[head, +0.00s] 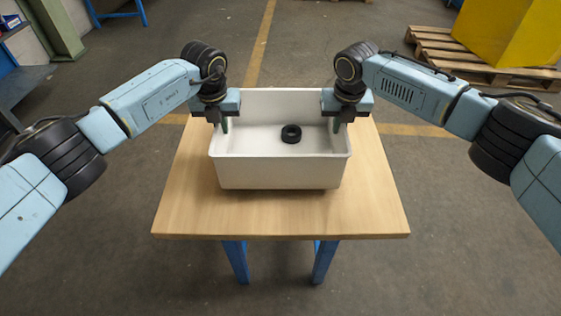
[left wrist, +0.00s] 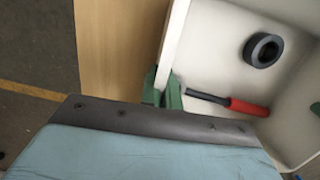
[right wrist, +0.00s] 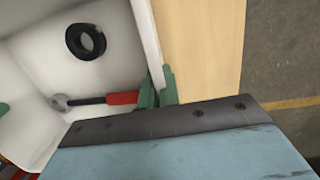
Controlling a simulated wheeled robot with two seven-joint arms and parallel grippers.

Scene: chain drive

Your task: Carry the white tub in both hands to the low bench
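The white tub (head: 280,172) is over the wooden table top; I cannot tell whether it rests on it or hangs just above. My left gripper (head: 225,124) is at its left wall, with green fingertips on both sides of the wall in the left wrist view (left wrist: 161,90). My right gripper (head: 337,124) has the opposite wall between its fingertips, as the right wrist view (right wrist: 157,88) shows. Both look shut on it. A black ring (head: 291,134) lies inside. A red-handled tool (left wrist: 248,107) also lies inside, hidden by the front wall in the head view.
The table (head: 185,215) has blue legs and a bare front strip. A wooden pallet (head: 435,45) with a yellow block (head: 515,35) stands at the back right. A grey-topped bench (head: 25,80) is at the left edge. Grey floor around the table is clear.

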